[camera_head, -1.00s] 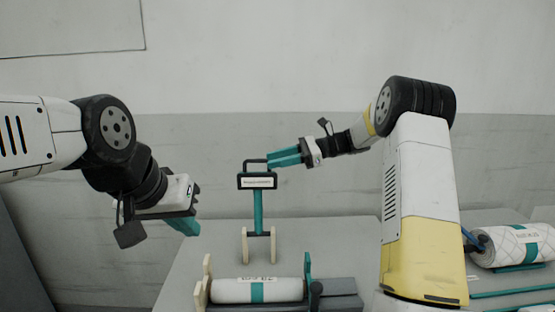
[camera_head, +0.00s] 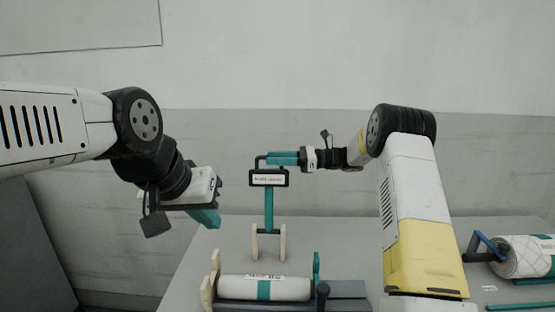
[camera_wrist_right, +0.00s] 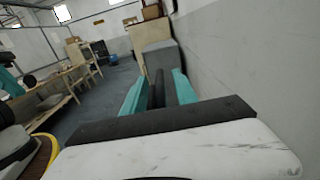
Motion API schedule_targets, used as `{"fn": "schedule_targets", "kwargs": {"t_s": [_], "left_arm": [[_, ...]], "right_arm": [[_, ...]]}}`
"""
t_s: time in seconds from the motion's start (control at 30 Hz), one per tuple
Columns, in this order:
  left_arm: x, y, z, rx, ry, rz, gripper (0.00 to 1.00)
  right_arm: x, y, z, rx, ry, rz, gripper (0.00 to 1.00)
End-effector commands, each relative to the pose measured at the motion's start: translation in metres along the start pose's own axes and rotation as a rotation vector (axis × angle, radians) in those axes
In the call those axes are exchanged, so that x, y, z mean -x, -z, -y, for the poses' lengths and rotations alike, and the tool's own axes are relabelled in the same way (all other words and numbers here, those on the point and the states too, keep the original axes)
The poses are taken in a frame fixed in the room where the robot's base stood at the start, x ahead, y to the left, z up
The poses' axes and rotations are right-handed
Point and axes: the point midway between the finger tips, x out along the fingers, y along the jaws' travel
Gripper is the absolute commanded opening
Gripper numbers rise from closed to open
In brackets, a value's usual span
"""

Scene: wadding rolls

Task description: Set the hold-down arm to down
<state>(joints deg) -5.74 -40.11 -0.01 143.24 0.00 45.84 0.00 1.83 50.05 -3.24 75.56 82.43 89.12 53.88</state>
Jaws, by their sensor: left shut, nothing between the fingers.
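The hold-down arm (camera_head: 269,208) stands upright in the head view, a teal post with a black-framed label plate and a black handle (camera_head: 259,161) on top. My right gripper (camera_head: 280,158) reaches in from the right at handle height and hides much of the handle. In the right wrist view its teal fingers (camera_wrist_right: 158,92) are apart, with a dark bar between them. A narrow gap shows beside the bar. My left gripper (camera_head: 206,219) is shut and empty, left of the post and clear of it. A wadding roll (camera_head: 264,287) lies in front of the post.
Pale wooden supports (camera_head: 209,288) and a teal plate (camera_head: 316,266) flank the roll on the grey table (camera_head: 345,240). Another roll (camera_head: 527,256) with a blue handle lies at the right. The wall stands close behind the table.

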Motion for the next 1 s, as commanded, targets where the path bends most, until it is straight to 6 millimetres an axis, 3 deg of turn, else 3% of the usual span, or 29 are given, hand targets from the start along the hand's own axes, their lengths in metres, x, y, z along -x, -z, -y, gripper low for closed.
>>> {"fn": "schedule_targets", "kwargs": {"t_s": [0.27, 0.43, 1.0], "left_arm": [[0.0000, 0.0000, 0.0000, 0.000, 0.000, 0.000, 0.00], [0.0000, 0.0000, 0.0000, 0.000, 0.000, 0.000, 0.00], [0.0000, 0.0000, 0.0000, 0.000, 0.000, 0.000, 0.00]], "right_arm": [[-0.0018, 0.0002, -0.0001, 0.000, 0.000, 0.000, 0.32], [-0.0016, 0.0001, 0.0000, 0.000, 0.000, 0.000, 0.00], [-0.0013, -0.0004, 0.0008, 0.002, 0.003, 0.000, 0.00]]}}
